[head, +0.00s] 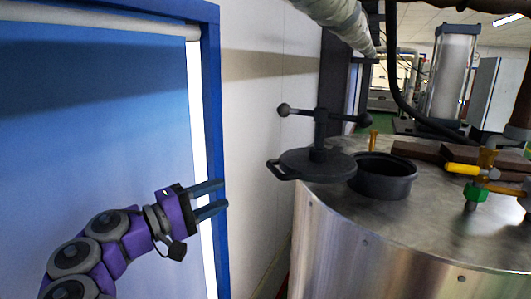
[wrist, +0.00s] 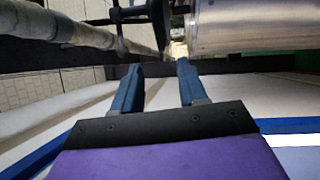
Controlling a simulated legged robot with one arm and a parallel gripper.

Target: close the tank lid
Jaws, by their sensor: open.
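The tank (head: 400,240) is a shiny metal cylinder on the right of the head view. Its dark round lid (head: 318,165) is swung out to the left of the round black opening (head: 382,178), with a side handle (head: 280,170) at its left. A T-shaped clamp bar with ball ends (head: 322,116) stands above the lid. My gripper (head: 225,197) is open and empty, left of the lid and apart from it, in front of the blue door frame. In the wrist view my gripper (wrist: 160,70) shows two blue fingers spread apart with nothing between them.
A blue door (head: 90,130) with a blue frame is close behind my arm. A yellow-handled valve (head: 462,169) with a green fitting (head: 476,193) and brown blocks (head: 425,152) are on the tank top. A pipe (head: 335,20) and a black hose (head: 400,90) hang above.

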